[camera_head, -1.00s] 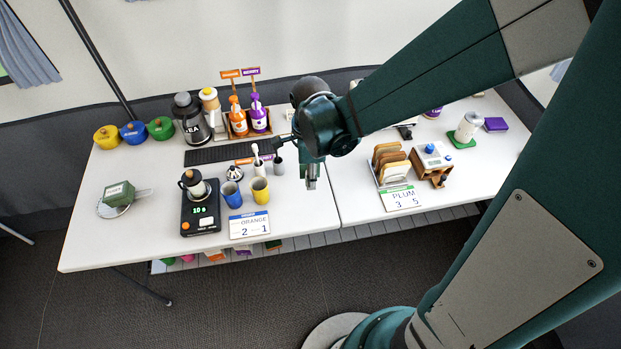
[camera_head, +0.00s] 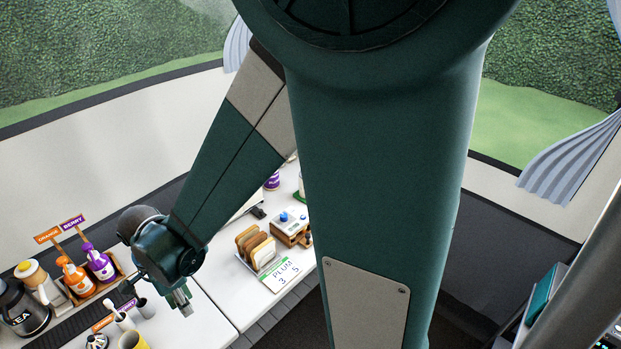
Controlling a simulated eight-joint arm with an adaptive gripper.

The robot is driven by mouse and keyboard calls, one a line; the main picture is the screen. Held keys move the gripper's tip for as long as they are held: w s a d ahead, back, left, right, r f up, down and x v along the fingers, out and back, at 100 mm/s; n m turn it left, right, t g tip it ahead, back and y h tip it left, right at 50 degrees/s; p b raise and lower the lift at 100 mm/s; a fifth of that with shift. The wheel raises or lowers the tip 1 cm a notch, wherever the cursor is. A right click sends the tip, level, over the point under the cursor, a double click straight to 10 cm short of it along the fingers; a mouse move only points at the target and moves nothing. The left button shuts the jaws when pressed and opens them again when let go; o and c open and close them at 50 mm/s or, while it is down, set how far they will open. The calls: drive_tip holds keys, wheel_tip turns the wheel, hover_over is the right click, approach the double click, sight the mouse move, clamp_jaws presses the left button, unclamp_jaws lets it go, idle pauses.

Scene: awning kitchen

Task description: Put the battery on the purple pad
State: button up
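My gripper (camera_head: 181,301) points down over the white table, left of the bread rack. No object shows in it, but its fingers are too small to tell whether they are open or shut. I cannot make out a battery in the current view. The purple pad is not in sight now; my own arm column covers the right part of the table. A sliver of a white item on a green base (camera_head: 300,192) shows at the column's left edge.
A rack of bread slices (camera_head: 256,248), a wooden block with a blue knob (camera_head: 290,226) and a PLUM card (camera_head: 287,275) are right of my gripper.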

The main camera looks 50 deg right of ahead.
wheel_tip(320, 180, up, 14)
drive_tip(key=w+d+r+m+p, duration=0.1)
drive_tip(key=w+d+r+m, duration=0.1)
drive_tip(key=w+d, duration=0.7)
drive_tip(key=w+d+r+m+p, duration=0.1)
drive_tip(key=w+d+r+m, duration=0.1)
drive_tip(key=w+d, duration=0.6)
drive_tip(key=w+d+m+p, duration=0.1)
drive_tip(key=w+d, duration=0.3)
drive_tip(key=d, duration=0.7)
drive_tip(key=w+d+m, duration=0.2)
drive_tip(key=w+d, duration=0.2)
drive_tip(key=d, duration=0.7)
drive_tip(key=s+d+f+m+p, duration=0.1)
drive_tip(key=s+d+f+m, duration=0.1)
drive_tip(key=d, duration=1.9)
drive_tip(key=s+d+f+m+p, duration=0.2)
drive_tip(key=s+d+m, duration=0.1)
drive_tip(key=d, duration=1.9)
wheel_tip(320, 180, down, 11)
drive_tip(key=shift+f, duration=0.2)
